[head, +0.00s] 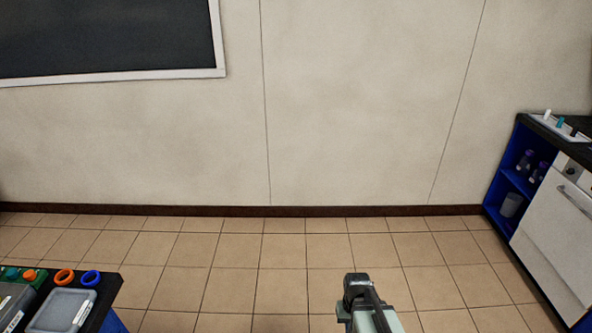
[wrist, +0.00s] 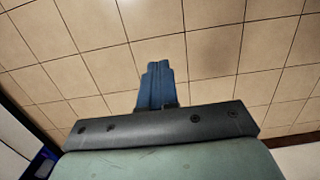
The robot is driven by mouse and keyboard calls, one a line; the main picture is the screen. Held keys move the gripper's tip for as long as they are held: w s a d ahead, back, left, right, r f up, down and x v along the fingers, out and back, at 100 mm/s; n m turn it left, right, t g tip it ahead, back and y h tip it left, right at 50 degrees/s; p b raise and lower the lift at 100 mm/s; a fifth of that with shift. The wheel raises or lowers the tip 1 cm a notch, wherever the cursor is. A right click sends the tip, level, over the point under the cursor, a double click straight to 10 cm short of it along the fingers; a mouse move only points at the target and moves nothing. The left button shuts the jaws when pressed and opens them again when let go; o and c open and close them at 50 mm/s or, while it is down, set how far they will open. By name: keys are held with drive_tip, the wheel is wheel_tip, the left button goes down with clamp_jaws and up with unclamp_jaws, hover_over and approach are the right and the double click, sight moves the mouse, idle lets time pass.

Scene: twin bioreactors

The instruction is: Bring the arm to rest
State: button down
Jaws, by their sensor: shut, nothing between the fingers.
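My gripper (wrist: 157,70) shows in the wrist view. Its blue fingers are together, shut and empty, with tiled floor behind them. In the head view, a dark grey and pale green part of my arm (head: 368,306) rises from the bottom edge, right of centre, over the floor. The gripper's fingers cannot be made out there.
A bench (head: 108,296) at lower left holds a grey-lidded box (head: 60,309), an orange ring (head: 64,276) and a blue ring (head: 91,278). A blue and white cabinet (head: 555,222) stands at right. The tiled floor (head: 255,262) between them is clear, up to the wall (head: 345,110).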

drive_tip(key=s+f+g, duration=0.2)
drive_tip(key=s+f, duration=0.6)
drive_tip(key=s, duration=0.5)
drive_tip(key=s+f+g, duration=0.3)
drive_tip(key=s+f, duration=0.4)
drive_tip(key=s, duration=0.5)
drive_tip(key=shift+s+f+g, duration=0.3)
drive_tip(key=shift+s+f, duration=0.05)
drive_tip(key=shift+f, duration=0.05)
